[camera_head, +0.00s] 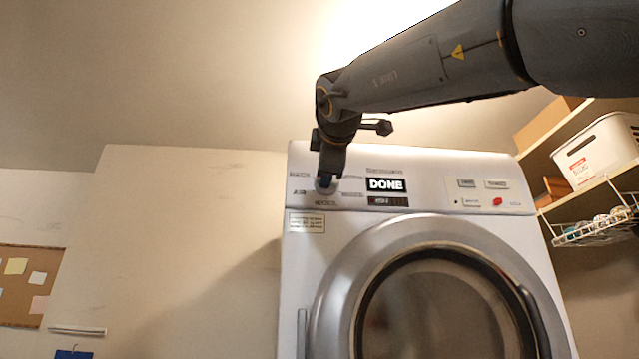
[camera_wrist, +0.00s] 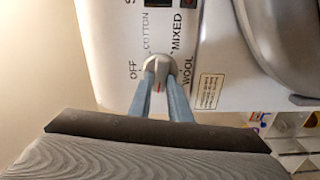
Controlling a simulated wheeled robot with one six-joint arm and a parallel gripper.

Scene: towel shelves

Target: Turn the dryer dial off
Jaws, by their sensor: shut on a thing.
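The dryer (camera_head: 297,250) is white and shows DONE on its display (camera_head: 386,185). Its grey dial is at the left of the panel, largely hidden behind my gripper (camera_head: 326,180) in the head view. In the wrist view the round grey dial (camera_wrist: 158,64) shows a red mark on its lower side. Labels OFF, COTTON, MIXED and WOOL surround it. The red mark faces down in that view, between OFF at left and WOOL at right. My gripper's two blue-grey fingers (camera_wrist: 160,77) are shut on the dial, one at each side.
The round dryer door (camera_head: 440,300) is shut below the panel. A red button (camera_head: 498,201) sits at the panel's right. Shelves at right hold a white bin (camera_head: 600,150) and a wire basket (camera_head: 600,228).

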